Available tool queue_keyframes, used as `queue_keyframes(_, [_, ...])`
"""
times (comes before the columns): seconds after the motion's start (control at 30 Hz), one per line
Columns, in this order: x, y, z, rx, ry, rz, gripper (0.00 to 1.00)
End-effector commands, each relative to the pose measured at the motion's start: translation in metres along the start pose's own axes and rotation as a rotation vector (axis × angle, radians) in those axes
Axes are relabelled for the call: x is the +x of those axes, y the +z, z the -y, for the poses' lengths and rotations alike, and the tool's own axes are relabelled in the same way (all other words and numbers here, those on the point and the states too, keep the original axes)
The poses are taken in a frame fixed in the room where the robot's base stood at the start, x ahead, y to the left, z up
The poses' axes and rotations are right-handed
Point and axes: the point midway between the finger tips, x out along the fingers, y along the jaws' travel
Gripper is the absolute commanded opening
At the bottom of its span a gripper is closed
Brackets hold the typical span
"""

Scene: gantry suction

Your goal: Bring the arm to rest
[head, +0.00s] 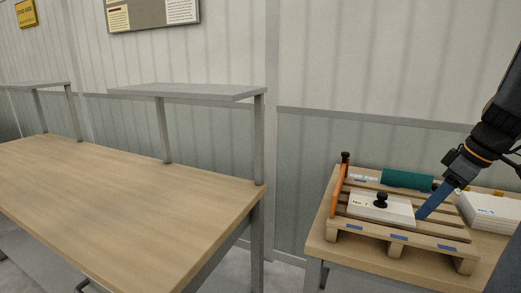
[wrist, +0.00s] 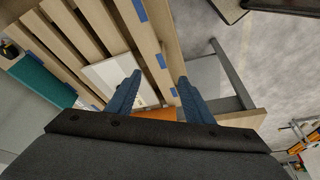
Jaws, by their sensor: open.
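My gripper (wrist: 158,95) shows in the wrist view with its two blue fingers apart and nothing between them. In the head view my gripper (head: 432,203) comes in from the right, its fingers pointing down and left over the wooden pallet (head: 452,245). A white panel with a black knob (head: 372,208) lies on the pallet slats, just left of the fingers. In the wrist view the white panel (wrist: 105,73) is partly hidden behind the left finger. I cannot tell whether the fingers touch the pallet.
The pallet stands on a small wooden table (head: 318,243). A green roll (head: 408,179), an orange upright piece (head: 337,193) and white boxes (head: 490,212) are around it. A long workbench (head: 130,205) with a raised grey shelf (head: 190,91) is at left, its top clear.

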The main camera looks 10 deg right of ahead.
Motion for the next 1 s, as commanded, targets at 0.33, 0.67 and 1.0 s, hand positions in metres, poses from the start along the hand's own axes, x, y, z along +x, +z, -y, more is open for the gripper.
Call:
queue_keyframes(0.33, [0.037,-0.022,0.043,0.101,-0.026,0.077,0.47])
queue_keyframes(0.67, [0.096,-0.046,0.131,0.268,-0.01,0.213,0.47])
queue_keyframes(1.0, [0.149,-0.046,0.245,0.457,0.099,0.298,0.47])
